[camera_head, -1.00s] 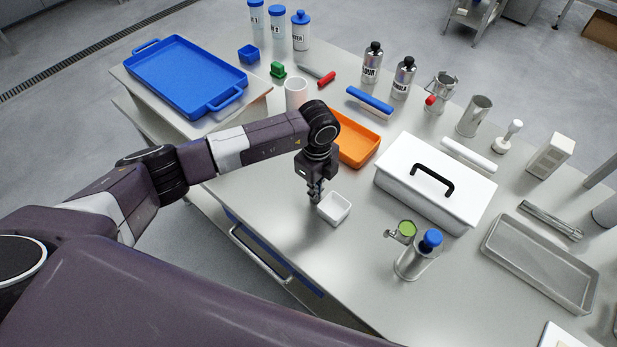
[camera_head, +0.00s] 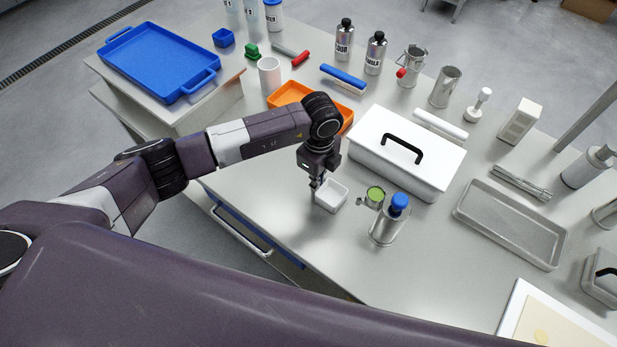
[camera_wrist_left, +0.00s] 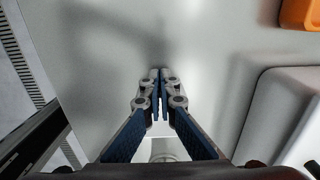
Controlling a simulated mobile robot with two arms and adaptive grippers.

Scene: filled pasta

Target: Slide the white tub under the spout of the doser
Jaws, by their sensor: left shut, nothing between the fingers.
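The small white square tub (camera_head: 332,196) stands upright on the table, left of the doser. The doser (camera_head: 388,226) is a metal cylinder with a blue top. A round green-topped part (camera_head: 375,194) and a small metal piece stick out on its tub side; I cannot make out the spout opening. A small gap shows between tub and doser. My left gripper (camera_head: 316,184) is shut and empty, down at the tub's far left side; contact is unclear. Its closed fingertips (camera_wrist_left: 160,76) show in the left wrist view, with part of the tub (camera_wrist_left: 167,148) seemingly behind the fingers.
A white lidded box (camera_head: 388,165) with a black handle stands behind the doser. An orange tray (camera_head: 284,97) lies beyond my arm. A grey metal tray (camera_head: 510,222) lies to the right. The table in front of the tub is clear, up to its near edge.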

